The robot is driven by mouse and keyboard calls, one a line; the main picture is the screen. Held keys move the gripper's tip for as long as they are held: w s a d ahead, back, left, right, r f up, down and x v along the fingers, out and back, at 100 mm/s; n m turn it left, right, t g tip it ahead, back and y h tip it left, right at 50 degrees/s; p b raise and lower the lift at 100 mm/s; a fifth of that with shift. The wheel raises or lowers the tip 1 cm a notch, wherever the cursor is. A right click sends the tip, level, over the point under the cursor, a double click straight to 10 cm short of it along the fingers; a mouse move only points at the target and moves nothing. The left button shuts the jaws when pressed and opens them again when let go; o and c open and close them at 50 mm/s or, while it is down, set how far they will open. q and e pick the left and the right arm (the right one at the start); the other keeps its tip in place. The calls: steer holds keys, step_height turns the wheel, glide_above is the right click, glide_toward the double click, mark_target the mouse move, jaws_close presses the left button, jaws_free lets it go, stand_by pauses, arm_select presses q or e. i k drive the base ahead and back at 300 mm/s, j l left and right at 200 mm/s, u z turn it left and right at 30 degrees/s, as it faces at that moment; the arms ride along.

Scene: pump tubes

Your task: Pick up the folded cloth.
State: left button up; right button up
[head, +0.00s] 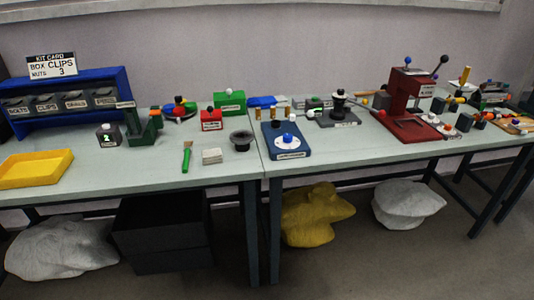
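A small off-white stack that looks like the folded cloth (212,156) lies flat on the left table, near its front edge. A green-handled brush (187,157) lies just left of it, and a dark round cup (241,140) stands just right of it, both apart from it. Neither of my grippers shows in the head view.
The left table (130,183) has bare room in front of and left of the cloth. A yellow tray (36,185) sits at its left end, below a blue bin rack (118,75). A blue fixture (298,154) and a red press (400,125) stand to the right. A black crate (160,262) is under the table.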

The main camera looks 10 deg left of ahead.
mark_target(215, 156)
steer(key=j+z, duration=0.45)
steer(key=k+j+z, duration=0.1)
steer(key=j+z, duration=0.4)
steer(key=j, duration=0.15)
steer(key=k+j+z, duration=0.15)
steer(key=j+z, duration=0.3)
steer(key=j, duration=0.1)
